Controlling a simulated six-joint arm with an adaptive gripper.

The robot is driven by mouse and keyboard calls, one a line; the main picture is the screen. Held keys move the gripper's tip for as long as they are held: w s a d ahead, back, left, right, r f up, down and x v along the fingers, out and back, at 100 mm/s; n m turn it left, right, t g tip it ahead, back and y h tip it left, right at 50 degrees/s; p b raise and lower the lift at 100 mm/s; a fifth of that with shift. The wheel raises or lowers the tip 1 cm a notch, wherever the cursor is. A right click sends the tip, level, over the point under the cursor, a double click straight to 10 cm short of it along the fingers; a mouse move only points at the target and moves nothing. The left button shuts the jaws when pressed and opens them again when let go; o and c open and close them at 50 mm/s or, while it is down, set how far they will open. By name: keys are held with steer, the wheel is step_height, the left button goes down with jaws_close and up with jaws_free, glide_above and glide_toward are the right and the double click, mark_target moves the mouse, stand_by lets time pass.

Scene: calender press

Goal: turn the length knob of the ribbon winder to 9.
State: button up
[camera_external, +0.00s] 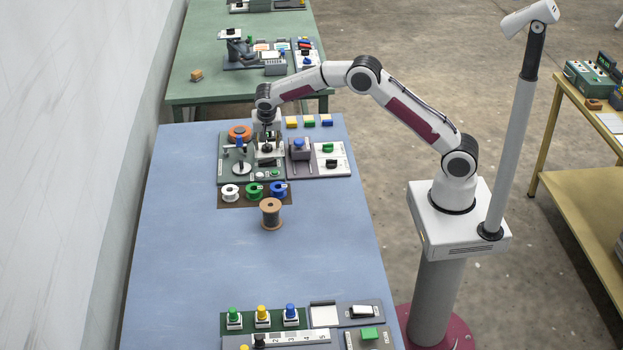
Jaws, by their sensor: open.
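The ribbon winder (229,177) stands at the far end of the blue table, with an orange spool (239,132) and a white disc on its grey-green base. A dark knob on a white plate (267,158) sits in the winder's middle. It looks like the length knob, but its number and pointer are too small to read. My gripper (266,146) points down right over this plate and partly hides it. Its fingers are open. Whether they surround or touch the knob I cannot tell.
Right of the plate are a blue-topped block (299,145) and a white panel with green and black knobs (331,158). White, green and blue spools (254,190) lie in front, with a brown spool (271,213) nearer. The table's middle is clear (240,265).

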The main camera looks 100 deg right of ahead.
mark_target(273, 161)
steer(key=shift+r, duration=0.15)
steer(key=shift+a+r, duration=0.25)
steer(key=shift+r, duration=0.2)
steer(key=a, duration=1.2)
steer(key=shift+s, duration=0.2)
steer(key=shift+o, duration=0.2)
steer(key=shift+d, duration=0.15)
